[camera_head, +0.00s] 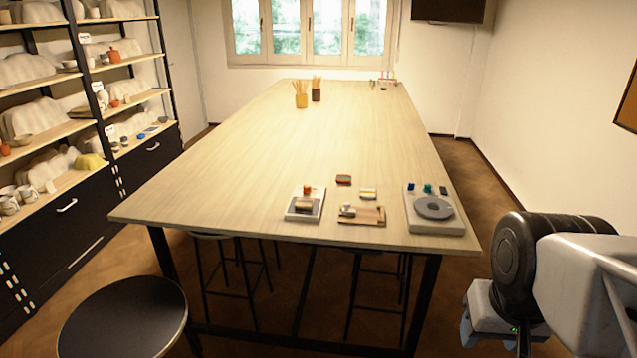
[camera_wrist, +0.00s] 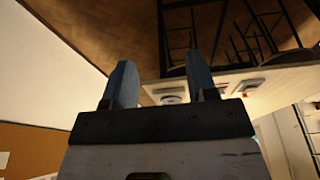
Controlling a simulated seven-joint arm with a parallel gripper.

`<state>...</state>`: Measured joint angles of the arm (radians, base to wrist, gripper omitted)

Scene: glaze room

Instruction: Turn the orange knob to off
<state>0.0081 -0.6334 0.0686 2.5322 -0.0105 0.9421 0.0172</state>
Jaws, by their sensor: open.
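A small orange piece (camera_head: 307,189) stands at the back of a pale square unit (camera_head: 289,214) on the near part of the table. It may be the orange knob, but it is too small to tell its shape or which way it points. My gripper (camera_wrist: 160,82) is open and empty, its two blue fingers apart in the wrist view. In the head view it hangs at the lower right, beyond the table's near right corner and well away from the orange piece. No orange knob can be made out in the wrist view.
A grey unit (camera_head: 434,226) with a round disc and blue and teal pieces stands at the right edge of the table (camera_head: 240,150). A wooden board (camera_head: 372,215) with small items lies between the units. A stool (camera_head: 122,318) stands front left. The table's middle is clear.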

